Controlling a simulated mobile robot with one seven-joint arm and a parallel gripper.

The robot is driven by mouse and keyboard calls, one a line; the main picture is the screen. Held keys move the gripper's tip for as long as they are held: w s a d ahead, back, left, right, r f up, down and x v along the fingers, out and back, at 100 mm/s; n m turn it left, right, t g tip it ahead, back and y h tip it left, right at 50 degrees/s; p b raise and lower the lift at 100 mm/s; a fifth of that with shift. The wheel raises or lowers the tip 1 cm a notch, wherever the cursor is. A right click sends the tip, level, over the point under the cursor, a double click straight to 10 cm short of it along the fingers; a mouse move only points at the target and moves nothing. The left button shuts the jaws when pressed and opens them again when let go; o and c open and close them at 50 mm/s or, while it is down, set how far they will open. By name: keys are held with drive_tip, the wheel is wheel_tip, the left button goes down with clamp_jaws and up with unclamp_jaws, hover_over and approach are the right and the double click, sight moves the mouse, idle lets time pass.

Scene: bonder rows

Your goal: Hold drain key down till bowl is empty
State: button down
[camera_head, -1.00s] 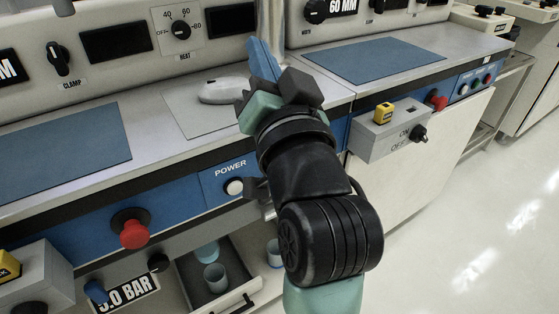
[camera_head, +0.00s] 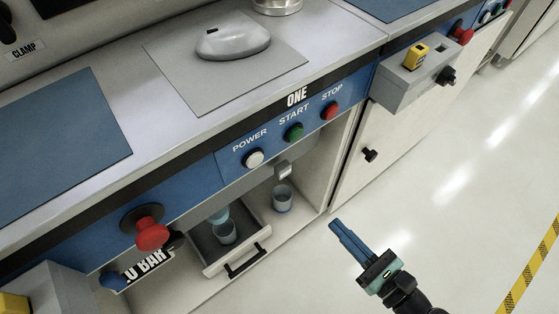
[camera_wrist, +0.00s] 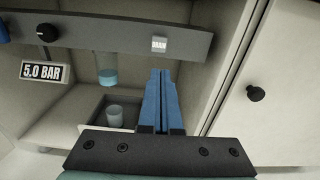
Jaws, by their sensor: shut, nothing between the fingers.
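The drain key (camera_wrist: 159,44) is a small pale block marked DRAIN on the grey bar under the bench; in the head view (camera_head: 285,172) it shows below the START button. In the head view my gripper (camera_head: 335,225) is in front of the cabinet, clear of the key.
An open drawer (camera_head: 262,236) holds a cup (camera_head: 224,233) below the bowl. A cabinet door with a black knob (camera_head: 370,155) is to the right. A red knob (camera_head: 150,235) sticks out at left. The floor at right is clear.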

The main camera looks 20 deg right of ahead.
drive_tip(key=shift+w+a, duration=0.1)
drive_tip(key=shift+w, duration=0.05)
idle(0.3)
drive_tip(key=b, duration=0.4)
approach(287, 173)
drive_tip(key=x, duration=0.5)
drive_tip(key=shift+w+a, duration=0.15)
drive_tip(key=shift+w, duration=0.05)
drive_tip(key=shift+w+a+b, duration=0.25)
drive_tip(key=shift+w+b, duration=0.05)
drive_tip(key=shift+w, duration=0.35)
drive_tip(key=shift+r, duration=0.1)
